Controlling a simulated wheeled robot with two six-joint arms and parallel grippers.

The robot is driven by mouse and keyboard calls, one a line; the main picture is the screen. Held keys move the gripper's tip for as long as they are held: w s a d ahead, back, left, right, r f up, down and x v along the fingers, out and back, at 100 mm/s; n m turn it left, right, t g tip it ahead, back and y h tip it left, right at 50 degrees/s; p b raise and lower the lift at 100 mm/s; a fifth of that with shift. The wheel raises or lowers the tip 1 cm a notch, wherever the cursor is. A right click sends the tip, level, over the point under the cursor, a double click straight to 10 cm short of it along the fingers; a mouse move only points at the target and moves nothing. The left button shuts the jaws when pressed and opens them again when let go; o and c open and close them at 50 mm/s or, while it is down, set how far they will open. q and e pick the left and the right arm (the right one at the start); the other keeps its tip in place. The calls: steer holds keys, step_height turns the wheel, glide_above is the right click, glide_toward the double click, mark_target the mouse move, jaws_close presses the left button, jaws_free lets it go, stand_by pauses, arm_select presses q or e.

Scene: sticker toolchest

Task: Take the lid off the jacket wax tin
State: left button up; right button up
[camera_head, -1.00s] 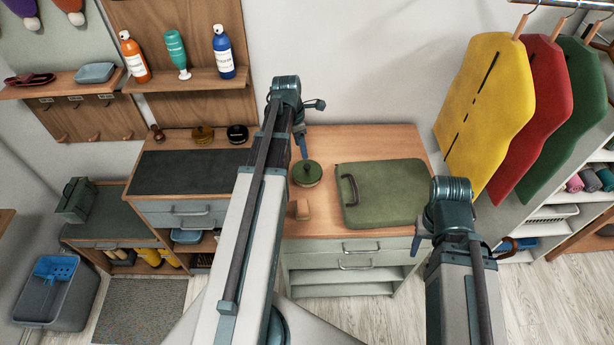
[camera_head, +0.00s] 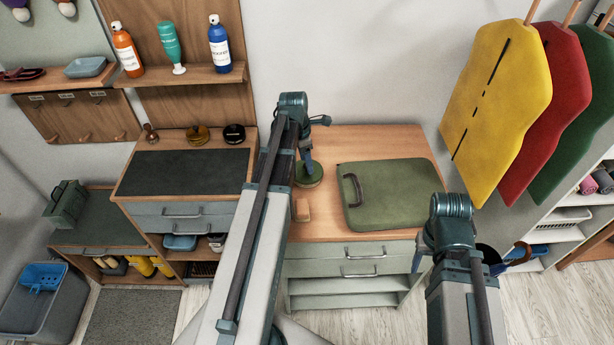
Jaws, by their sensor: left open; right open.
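A round green tin (camera_head: 309,182) with a lid, which looks like the jacket wax tin, stands on the wooden worktop (camera_head: 370,144). My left gripper (camera_head: 309,169) points down right over its top, open. Its fingers partly hide the lid, and I cannot tell whether they touch it. The lid appears to sit on the tin. My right gripper (camera_head: 417,262) is open and empty, low in front of the drawer unit, away from the tin.
A green case (camera_head: 395,195) with a dark handle lies right of the tin. A brown tin (camera_head: 197,137) and a black tin (camera_head: 234,134) stand on the left cabinet. Jackets hang at the right.

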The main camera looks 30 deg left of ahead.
arm_select(q)
steer(key=shift+f, duration=0.55)
steer(key=shift+r, duration=0.1)
arm_select(e)
steer(key=shift+f, duration=0.45)
arm_select(q)
steer(key=shift+c, duration=0.2)
jaws_close()
steer(key=shift+r, duration=0.1)
arm_select(e)
steer(key=shift+r, duration=0.1)
arm_select(q)
steer(key=shift+r+p, duration=0.85)
step_height(320, 180, up, 2)
steer(key=shift+p, duration=1)
steer(key=s+d+r+p, duration=0.1)
steer(key=s+d, duration=0.7)
steer(key=d, duration=0.5)
steer(key=shift+s+d, duration=0.25)
steer(key=shift+s, duration=0.1)
arm_select(e)
step_height(320, 180, up, 5)
steer(key=shift+f, duration=0.1)
